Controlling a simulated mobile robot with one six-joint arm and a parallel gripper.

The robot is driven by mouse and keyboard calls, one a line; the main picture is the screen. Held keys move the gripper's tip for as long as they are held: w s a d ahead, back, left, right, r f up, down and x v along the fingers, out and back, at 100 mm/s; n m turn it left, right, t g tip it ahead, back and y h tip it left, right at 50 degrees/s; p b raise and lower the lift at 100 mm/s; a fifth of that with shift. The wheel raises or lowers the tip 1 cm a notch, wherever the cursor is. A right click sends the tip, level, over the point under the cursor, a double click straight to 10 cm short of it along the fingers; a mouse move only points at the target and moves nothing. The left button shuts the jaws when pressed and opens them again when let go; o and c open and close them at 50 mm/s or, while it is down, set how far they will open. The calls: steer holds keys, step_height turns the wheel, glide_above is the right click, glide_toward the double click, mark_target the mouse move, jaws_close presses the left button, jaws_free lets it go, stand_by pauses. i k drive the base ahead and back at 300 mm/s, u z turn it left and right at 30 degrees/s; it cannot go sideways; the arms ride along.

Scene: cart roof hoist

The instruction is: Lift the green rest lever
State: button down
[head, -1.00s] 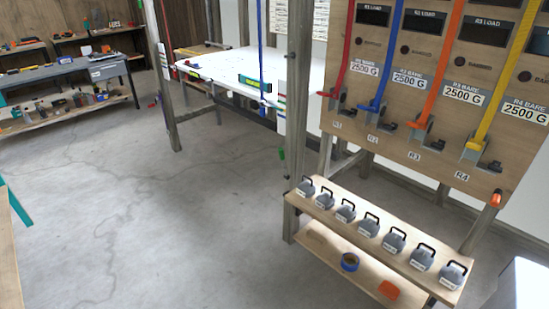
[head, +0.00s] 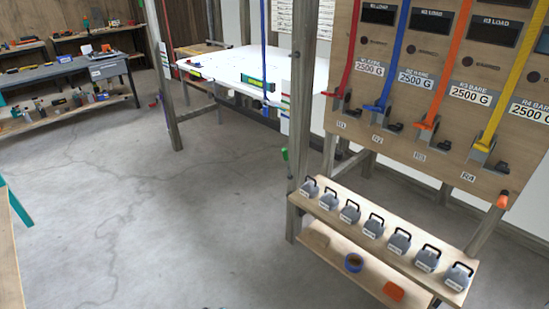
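A small green lever (head: 285,154) hangs low beside the wooden post, left of the weight shelf, in the head view. It is small in the picture, and its exact mounting is hard to tell. My gripper is not in view, and no part of my arm shows near the lever.
A wooden board (head: 345,110) with red, blue, orange and yellow straps stands at right. Below it, a shelf (head: 325,208) bears several grey weights (head: 350,212). A white table (head: 235,65) stands behind, a grey workbench (head: 60,75) at far left. The concrete floor (head: 150,200) is clear.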

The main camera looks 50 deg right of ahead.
mark_target(285, 153)
steer(key=z, duration=0.1)
steer(key=i, duration=1)
steer(key=u, duration=0.05)
